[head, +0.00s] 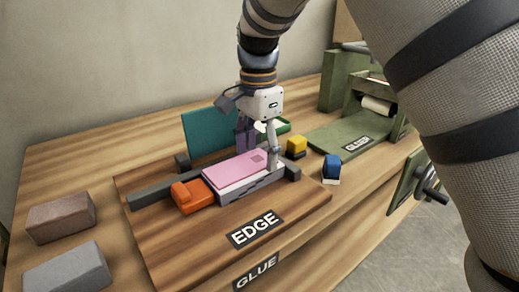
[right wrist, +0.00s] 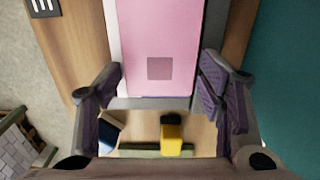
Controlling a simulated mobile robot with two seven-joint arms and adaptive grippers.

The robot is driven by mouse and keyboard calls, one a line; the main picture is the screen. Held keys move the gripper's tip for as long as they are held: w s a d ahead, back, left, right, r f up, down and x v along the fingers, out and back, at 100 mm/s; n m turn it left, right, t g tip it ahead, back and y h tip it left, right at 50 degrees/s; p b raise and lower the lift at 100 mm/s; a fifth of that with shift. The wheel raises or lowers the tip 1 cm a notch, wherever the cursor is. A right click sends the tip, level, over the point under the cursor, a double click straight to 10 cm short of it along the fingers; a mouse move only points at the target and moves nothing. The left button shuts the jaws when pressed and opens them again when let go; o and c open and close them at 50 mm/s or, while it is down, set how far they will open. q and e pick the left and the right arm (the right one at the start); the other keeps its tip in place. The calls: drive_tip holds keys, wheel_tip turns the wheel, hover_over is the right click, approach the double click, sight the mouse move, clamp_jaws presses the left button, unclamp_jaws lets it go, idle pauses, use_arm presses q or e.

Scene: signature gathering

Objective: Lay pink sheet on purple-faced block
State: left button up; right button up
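The pink sheet (head: 232,170) lies flat on top of a pale grey-lavender block (head: 236,190) on the wooden EDGE board; the sheet also shows in the right wrist view (right wrist: 160,35) with a darker square near its end. A purple face on the block cannot be made out, as the sheet covers its top. My right gripper (head: 257,150) is at the far right end of the sheet and block. Its purple-padded fingers (right wrist: 160,80) stand apart, one along each long side; whether they touch is unclear. My left gripper is not in view.
An orange block (head: 193,196) touches the pale block's left end. A teal panel (head: 208,131) stands behind. Yellow (head: 297,145) and blue (head: 332,166) pieces stand to the right. Brown (head: 61,217) and grey (head: 67,272) blocks lie left. A green roller fixture (head: 352,139) stands back right.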

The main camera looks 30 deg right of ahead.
drive_tip(key=shift+o, duration=0.2)
drive_tip(key=shift+s+r, duration=0.1)
drive_tip(key=shift+s, duration=0.1)
drive_tip(key=shift+w, duration=0.1)
wheel_tip(320, 180, up, 12)
idle(0.4)
